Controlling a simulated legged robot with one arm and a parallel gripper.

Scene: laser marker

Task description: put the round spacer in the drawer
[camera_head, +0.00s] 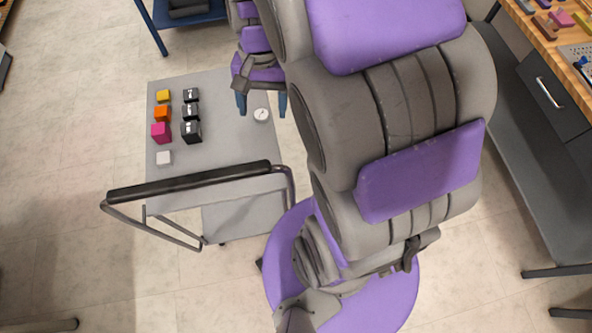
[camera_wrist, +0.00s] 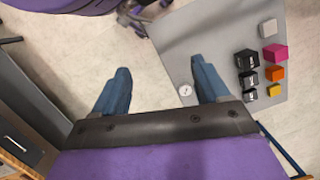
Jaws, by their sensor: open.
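A small white round disc (camera_head: 261,115) with dark marks lies on the grey top of a cart; I cannot tell for certain that it is the round spacer. It also shows in the wrist view (camera_wrist: 185,90), just inside the right finger. My gripper (camera_head: 262,104) is open, with blue fingers over the cart's right edge and nothing between them that I can see held. In the wrist view the fingers (camera_wrist: 160,70) are wide apart. A dark grey drawer (camera_head: 566,121) with a pale handle sits under the wooden workbench at right and looks shut. It also shows in the wrist view (camera_wrist: 15,138).
The cart top (camera_head: 222,145) also bears yellow (camera_head: 163,96), orange (camera_head: 162,113), magenta (camera_head: 160,132) and white (camera_head: 164,158) blocks, beside several black ones (camera_head: 191,132). A cart handle (camera_head: 190,181) rises at its near end. The workbench (camera_head: 540,45) holds small parts. Open floor lies left.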

